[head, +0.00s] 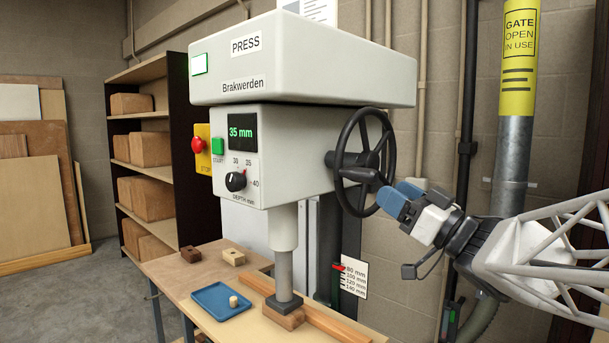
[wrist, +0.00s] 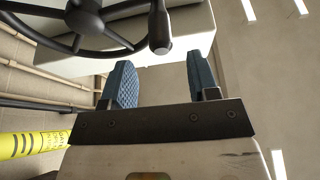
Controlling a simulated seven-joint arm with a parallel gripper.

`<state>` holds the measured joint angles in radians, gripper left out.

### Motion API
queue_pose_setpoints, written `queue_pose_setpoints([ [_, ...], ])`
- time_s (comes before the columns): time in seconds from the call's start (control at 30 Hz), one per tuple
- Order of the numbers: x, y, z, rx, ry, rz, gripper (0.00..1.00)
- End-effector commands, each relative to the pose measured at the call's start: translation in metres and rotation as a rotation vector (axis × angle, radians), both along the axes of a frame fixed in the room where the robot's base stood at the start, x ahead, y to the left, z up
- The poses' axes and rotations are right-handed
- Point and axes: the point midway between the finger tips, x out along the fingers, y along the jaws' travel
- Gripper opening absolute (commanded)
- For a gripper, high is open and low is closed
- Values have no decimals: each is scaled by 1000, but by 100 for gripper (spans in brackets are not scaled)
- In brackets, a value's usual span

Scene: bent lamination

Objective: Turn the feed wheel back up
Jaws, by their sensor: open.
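The feed wheel (head: 347,172) is a dark spoked handwheel on the right side of the press head (head: 265,160). A dark handle knob (head: 362,174) sticks out from it toward my gripper. My gripper (head: 396,198), with blue fingers, is at the wheel's right side. In the wrist view the wheel (wrist: 90,28) is at the upper left, and its knob (wrist: 159,30) lies beyond the open, empty blue fingers (wrist: 162,82). The press ram (head: 284,255) is down, its foot on a brown block on the bench. The display (head: 242,132) reads 35 mm.
A blue tray (head: 217,300) with a small wooden piece and other wooden blocks lie on the bench (head: 160,272). A shelf (head: 145,68) of boxes stands at the left. A depth scale card (head: 354,280) is below the wheel.

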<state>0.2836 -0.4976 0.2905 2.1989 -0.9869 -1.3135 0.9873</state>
Motion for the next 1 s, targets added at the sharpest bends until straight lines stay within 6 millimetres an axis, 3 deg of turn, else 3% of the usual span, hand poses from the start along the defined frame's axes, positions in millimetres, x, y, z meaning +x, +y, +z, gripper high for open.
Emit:
queue_pose_setpoints([
  [1.0, 48, 48, 28, 0, 0, 1, 55],
])
